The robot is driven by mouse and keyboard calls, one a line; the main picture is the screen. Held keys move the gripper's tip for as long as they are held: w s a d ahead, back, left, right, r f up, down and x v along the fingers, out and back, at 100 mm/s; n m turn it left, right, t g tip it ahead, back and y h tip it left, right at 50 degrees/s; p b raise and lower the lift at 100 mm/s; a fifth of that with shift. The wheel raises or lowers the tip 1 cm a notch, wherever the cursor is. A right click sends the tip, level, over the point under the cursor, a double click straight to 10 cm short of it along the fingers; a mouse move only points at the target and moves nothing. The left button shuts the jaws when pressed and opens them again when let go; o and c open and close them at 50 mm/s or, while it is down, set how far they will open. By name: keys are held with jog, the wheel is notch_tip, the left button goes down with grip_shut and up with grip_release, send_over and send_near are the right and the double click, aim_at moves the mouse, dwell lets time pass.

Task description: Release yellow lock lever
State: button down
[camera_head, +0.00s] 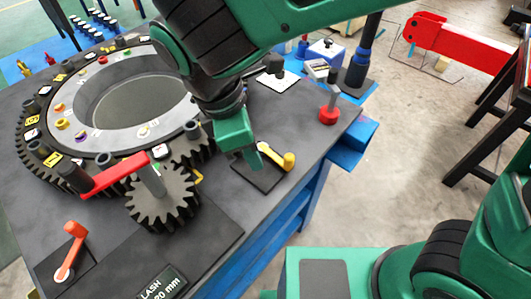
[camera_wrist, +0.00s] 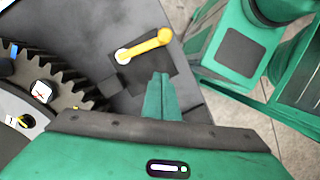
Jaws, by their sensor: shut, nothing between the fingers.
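The yellow lock lever (camera_head: 279,157) sits on a dark square plate (camera_head: 261,180) near the right edge of the table. In the wrist view the lever (camera_wrist: 145,46) runs from a pale pivot at lower left to a rounded yellow knob at upper right. My gripper (camera_head: 258,166) is beside the lever, on its left in the head view. In the wrist view my gripper's green fingers (camera_wrist: 161,82) are together, with nothing between them, and appear just below the lever. I cannot tell whether the fingertips touch it.
A large ring gear (camera_head: 60,140) and a small gear (camera_head: 163,198) with a red bar (camera_head: 115,175) stand left of my gripper. An orange lever (camera_head: 70,250) is at the front left. A red-based post (camera_head: 329,113) stands behind the yellow lever. Bare table surface (camera_head: 225,215) lies in front.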

jog(key=v, duration=0.8)
jog(key=shift+r, duration=0.45)
jog(key=shift+s+d, duration=0.1)
